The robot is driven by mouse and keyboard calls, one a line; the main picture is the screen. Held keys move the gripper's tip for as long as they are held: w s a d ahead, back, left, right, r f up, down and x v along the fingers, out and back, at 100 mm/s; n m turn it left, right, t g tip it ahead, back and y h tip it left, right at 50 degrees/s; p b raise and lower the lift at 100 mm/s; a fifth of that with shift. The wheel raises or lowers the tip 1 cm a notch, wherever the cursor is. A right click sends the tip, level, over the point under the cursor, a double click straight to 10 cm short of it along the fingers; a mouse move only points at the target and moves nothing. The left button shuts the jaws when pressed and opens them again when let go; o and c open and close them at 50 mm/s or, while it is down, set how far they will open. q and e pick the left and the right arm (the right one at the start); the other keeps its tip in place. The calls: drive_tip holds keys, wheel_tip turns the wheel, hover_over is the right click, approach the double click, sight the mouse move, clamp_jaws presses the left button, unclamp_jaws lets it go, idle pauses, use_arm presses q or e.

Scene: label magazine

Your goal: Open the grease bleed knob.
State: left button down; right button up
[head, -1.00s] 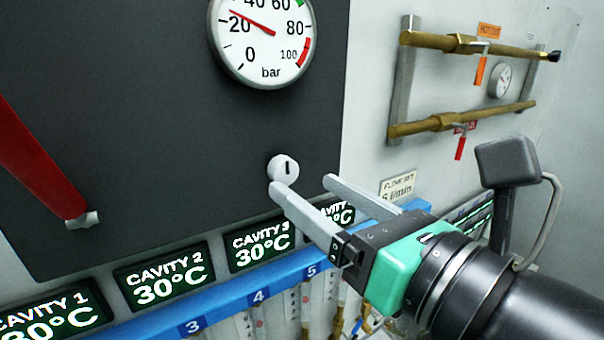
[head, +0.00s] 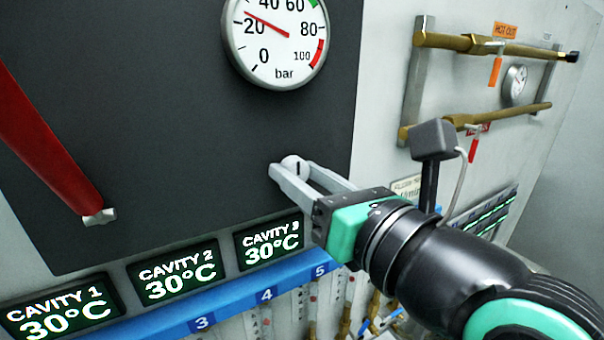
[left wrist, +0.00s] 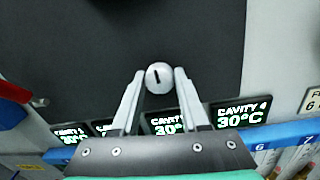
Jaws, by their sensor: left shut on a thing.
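The grease bleed knob (head: 294,162) is a small round white knob on the dark panel, below the pressure gauge. In the left wrist view the knob (left wrist: 159,76) shows a short black mark that stands nearly upright. My left gripper (head: 290,169) has its two pale fingers on either side of the knob and is shut on it. The fingers hide part of the knob's sides in the head view. My right gripper is not in view.
The pressure gauge (head: 276,42) above reads a little over 20 bar. A red lever (head: 45,145) is at the left. Cavity displays (head: 178,272) and a blue numbered rail (head: 235,294) run below. Brass pipes (head: 480,47) with tags are on the right wall.

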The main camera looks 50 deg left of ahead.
use_arm(q)
drive_tip(key=shift+m, duration=0.3)
drive_tip(key=m+p, duration=0.3)
drive_tip(key=m, duration=0.2)
drive_tip(key=shift+r, duration=0.15)
drive_tip(key=m+p, duration=0.3)
drive_tip(key=m, duration=0.1)
drive_tip(key=shift+m+t+y+p, duration=0.3)
drive_tip(key=shift+m+p, duration=0.1)
drive_tip(key=m+p, duration=0.6)
drive_tip(key=shift+s+r, duration=0.1)
drive_tip(key=shift+f+m+t+p, duration=0.25)
drive_tip(key=shift+m+t+p, duration=0.15)
drive_tip(key=shift+m+p, duration=0.8)
drive_tip(key=shift+c, duration=2.2)
unclamp_jaws()
drive_tip(key=shift+f, duration=0.1)
